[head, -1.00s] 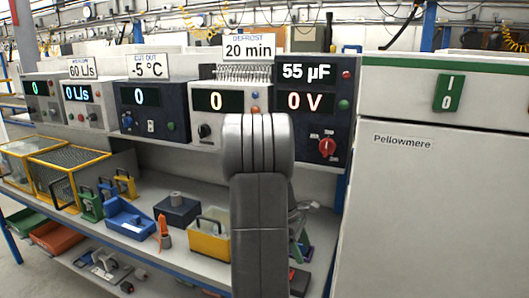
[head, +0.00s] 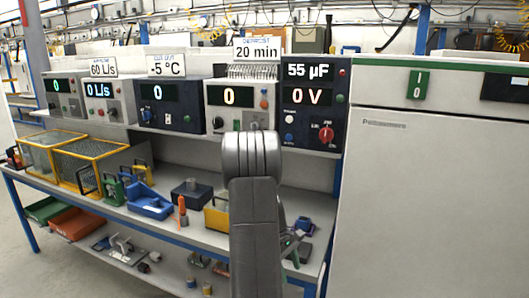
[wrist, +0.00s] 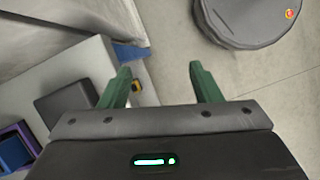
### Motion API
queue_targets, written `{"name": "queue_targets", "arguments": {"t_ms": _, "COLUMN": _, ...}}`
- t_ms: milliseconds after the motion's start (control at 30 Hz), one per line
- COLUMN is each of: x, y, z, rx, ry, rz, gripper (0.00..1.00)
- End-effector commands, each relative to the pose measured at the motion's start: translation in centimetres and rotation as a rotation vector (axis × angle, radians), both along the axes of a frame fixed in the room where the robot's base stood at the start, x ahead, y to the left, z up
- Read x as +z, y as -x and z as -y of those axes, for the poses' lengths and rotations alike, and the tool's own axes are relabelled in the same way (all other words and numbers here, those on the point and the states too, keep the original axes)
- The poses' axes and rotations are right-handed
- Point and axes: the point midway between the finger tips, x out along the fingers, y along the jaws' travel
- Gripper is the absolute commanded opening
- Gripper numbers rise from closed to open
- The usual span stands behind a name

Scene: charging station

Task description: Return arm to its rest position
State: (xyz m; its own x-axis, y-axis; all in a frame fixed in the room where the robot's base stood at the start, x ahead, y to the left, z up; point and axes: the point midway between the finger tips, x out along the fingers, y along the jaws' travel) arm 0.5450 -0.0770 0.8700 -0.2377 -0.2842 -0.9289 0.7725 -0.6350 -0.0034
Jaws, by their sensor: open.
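My gripper (wrist: 160,84) shows in the wrist view with its two green fingers spread apart and nothing between them. Below the fingers the wrist view shows bare floor and the edge of a pale shelf. In the head view my grey arm stands in the lower middle, in front of the bench. It hides part of the bench and of the yellow box (head: 216,218). The gripper itself is mostly hidden behind the arm there.
A bench (head: 175,233) holds wire cages (head: 85,160), a blue tray (head: 150,203) and an orange-handled tool (head: 182,211). Instrument boxes (head: 165,105) line the shelf above. A white cabinet (head: 415,200) stands at right. The floor at left is clear.

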Motion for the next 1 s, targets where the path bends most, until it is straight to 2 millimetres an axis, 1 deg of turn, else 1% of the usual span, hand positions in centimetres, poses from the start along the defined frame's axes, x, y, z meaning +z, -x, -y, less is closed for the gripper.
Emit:
{"name": "queue_targets", "arguments": {"t_ms": 33, "x": -1.0, "y": 0.0, "z": -0.3, "rx": -0.029, "ry": -0.001, "rz": -0.004, "gripper": 0.58}}
{"name": "queue_targets", "arguments": {"t_ms": 300, "x": -5.9, "y": 0.4, "z": -2.2, "rx": -0.207, "ry": -0.005, "rz": -0.001, "gripper": 0.58}}
{"name": "queue_targets", "arguments": {"t_ms": 500, "x": -8.7, "y": 0.9, "z": -3.2, "rx": -0.317, "ry": -0.008, "rz": -0.002, "gripper": 0.58}}
{"name": "queue_targets", "arguments": {"t_ms": 600, "x": -9.6, "y": 1.1, "z": -3.5, "rx": -0.351, "ry": -0.007, "rz": -0.002, "gripper": 0.58}}
{"name": "queue_targets", "arguments": {"t_ms": 700, "x": -10.1, "y": 1.2, "z": -3.7, "rx": -0.372, "ry": -0.007, "rz": -0.002, "gripper": 0.58}}
{"name": "queue_targets", "arguments": {"t_ms": 1000, "x": -10.2, "y": 1.2, "z": -3.7, "rx": -0.379, "ry": -0.007, "rz": -0.001, "gripper": 0.58}}
